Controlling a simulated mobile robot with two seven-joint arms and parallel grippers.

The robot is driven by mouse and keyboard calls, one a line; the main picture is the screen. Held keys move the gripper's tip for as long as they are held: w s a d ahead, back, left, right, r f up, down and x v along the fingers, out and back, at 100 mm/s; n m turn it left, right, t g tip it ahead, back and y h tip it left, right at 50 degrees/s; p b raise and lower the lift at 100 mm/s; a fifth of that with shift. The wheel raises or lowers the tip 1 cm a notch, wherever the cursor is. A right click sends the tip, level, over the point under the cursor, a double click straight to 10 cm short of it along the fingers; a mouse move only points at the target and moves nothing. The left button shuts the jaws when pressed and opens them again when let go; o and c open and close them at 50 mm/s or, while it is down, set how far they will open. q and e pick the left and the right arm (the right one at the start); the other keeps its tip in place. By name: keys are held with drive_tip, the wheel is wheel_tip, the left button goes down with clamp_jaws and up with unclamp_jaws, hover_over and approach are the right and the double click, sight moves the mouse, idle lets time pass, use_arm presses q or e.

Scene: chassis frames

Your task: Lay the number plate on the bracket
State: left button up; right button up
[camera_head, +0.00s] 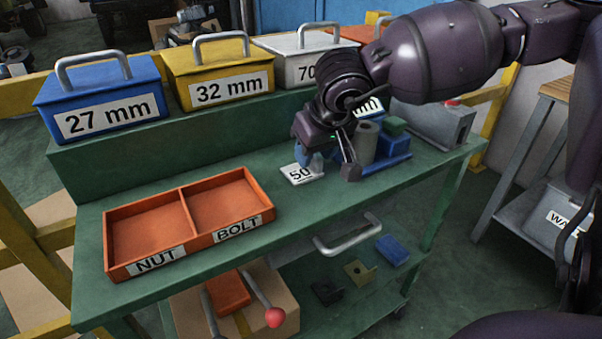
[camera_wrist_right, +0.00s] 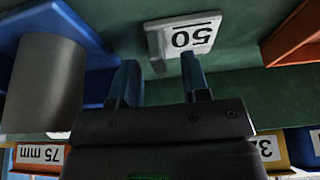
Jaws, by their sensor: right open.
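The number plate (camera_head: 301,174), white with a black 50, lies on the green bench top. It also shows in the right wrist view (camera_wrist_right: 190,38), just beyond the fingertips. My right gripper (camera_head: 327,165) is open and empty, low over the bench beside the plate; in the wrist view its two blue fingers (camera_wrist_right: 160,72) stand apart. On the lower shelf sit a yellow bracket-like piece (camera_head: 360,272) and a dark one (camera_head: 327,292); I cannot tell which piece is the task's bracket. My left gripper is not in view.
An orange tray (camera_head: 190,190) marked NUT and BOLT stands empty at the left. A blue holder (camera_head: 383,161) with a grey cylinder (camera_head: 365,143) stands right of my gripper. Blue (camera_head: 100,95), yellow (camera_head: 220,70) and white (camera_head: 300,62) boxes line the raised back ledge.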

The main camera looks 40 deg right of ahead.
drive_tip(key=shift+w+f, duration=0.2)
drive_tip(key=shift+f, duration=0.3)
drive_tip(key=shift+r, duration=0.2)
clamp_jaws()
drive_tip(key=shift+r, duration=0.1)
